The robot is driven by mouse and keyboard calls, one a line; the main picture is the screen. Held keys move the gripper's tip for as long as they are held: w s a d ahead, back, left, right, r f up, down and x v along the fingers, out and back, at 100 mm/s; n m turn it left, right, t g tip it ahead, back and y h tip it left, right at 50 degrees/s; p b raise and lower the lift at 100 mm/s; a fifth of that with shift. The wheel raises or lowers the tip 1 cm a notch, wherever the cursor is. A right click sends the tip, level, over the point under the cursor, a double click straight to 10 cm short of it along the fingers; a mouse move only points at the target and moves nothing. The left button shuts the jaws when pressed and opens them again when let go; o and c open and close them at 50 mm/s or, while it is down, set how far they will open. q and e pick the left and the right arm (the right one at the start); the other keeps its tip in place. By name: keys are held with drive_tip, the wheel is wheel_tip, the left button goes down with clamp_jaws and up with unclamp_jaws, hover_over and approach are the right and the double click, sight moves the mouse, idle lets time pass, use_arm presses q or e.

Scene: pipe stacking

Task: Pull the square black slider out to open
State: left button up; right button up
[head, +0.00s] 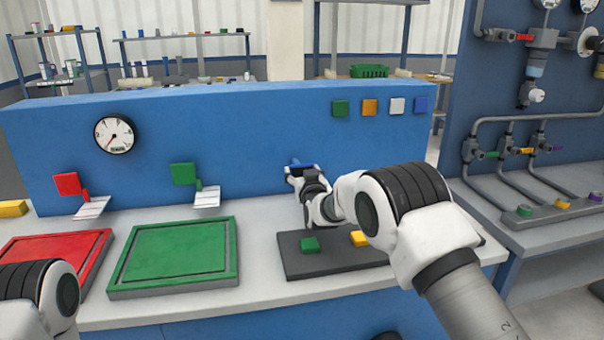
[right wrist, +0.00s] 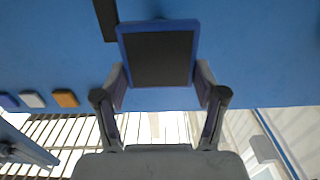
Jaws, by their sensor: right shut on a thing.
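The square black slider (right wrist: 160,58) has a blue rim and sits at the blue wall panel. In the right wrist view its black face is toward the camera. My right gripper (right wrist: 161,84) has one finger on each side of it and is shut on it. In the head view the right gripper (head: 302,174) is at the panel's front face and hides most of the slider. My left arm shows at the lower left, but its gripper is out of view.
A dark tray (head: 340,266) with green and yellow blocks lies below the right gripper. Green (head: 180,256) and red (head: 45,258) trays are on the left of the bench. Several coloured squares are on the panel at the upper right. Pipes (head: 500,160) stand at the right.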

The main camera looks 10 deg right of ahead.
drive_tip(key=shift+f, duration=0.15)
drive_tip(key=o, duration=1.7)
drive_tip(key=shift+s, duration=0.1)
drive_tip(key=shift+r, duration=0.2)
wheel_tip(320, 180, up, 10)
drive_tip(key=shift+f, duration=0.1)
drive_tip(key=shift+f, duration=0.1)
